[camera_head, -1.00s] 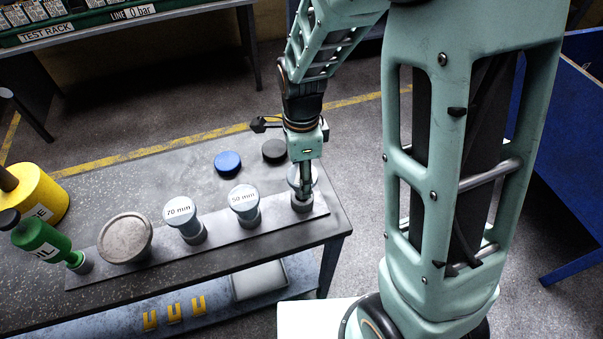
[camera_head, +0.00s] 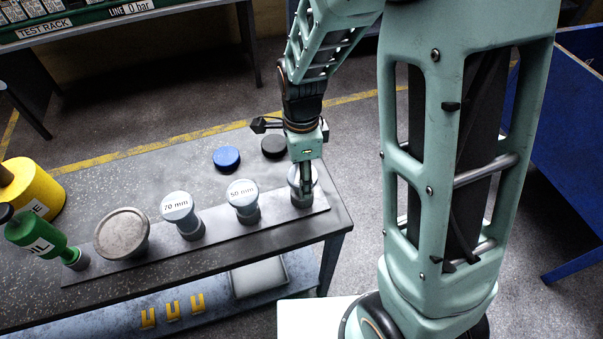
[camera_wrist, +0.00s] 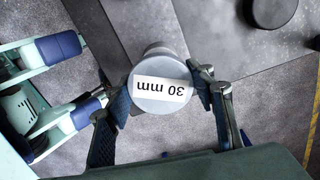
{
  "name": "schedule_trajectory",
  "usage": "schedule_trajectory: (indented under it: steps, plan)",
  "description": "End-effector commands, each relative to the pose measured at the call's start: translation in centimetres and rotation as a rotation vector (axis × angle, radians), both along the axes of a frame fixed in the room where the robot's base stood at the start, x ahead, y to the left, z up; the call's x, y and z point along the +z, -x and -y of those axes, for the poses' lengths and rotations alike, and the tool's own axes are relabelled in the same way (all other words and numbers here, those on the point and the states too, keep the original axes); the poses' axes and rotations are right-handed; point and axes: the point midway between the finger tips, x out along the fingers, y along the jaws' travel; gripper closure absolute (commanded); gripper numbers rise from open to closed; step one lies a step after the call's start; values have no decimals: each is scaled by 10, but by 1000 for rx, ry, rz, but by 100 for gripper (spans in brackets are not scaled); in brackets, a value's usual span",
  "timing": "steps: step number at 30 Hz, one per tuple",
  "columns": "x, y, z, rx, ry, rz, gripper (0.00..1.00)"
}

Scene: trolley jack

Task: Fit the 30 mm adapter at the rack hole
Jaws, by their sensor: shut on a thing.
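The 30 mm adapter (camera_wrist: 163,93) is a pale blue-grey, round-topped piece with a "30 mm" label, between my fingers in the wrist view. My gripper (camera_wrist: 163,100) is shut on it, with one finger on each side. In the head view my gripper (camera_head: 305,190) points down over the adapter (camera_head: 293,178) at the right end of the dark rack (camera_head: 265,227). The adapter stands upright over or in the last rack place; its lower end is partly hidden, so I cannot tell whether it is lifted.
The 50 mm (camera_head: 243,194) and 70 mm (camera_head: 178,207) adapters, a round grey metal piece (camera_head: 122,234) and a green oil bottle (camera_head: 38,232) stand along the rack. A blue disc (camera_head: 227,158) and a black disc (camera_head: 274,146) lie behind. A yellow container (camera_head: 35,185) is at left.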

Motion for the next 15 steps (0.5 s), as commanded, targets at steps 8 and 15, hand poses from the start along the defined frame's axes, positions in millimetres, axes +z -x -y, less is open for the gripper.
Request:
schedule_trajectory:
  steps: [8, 15]
  plan:
    - [-6, -1, 0, 0, 0, 2, 79]
    - [-12, -1, 0, 0, 0, 3, 79]
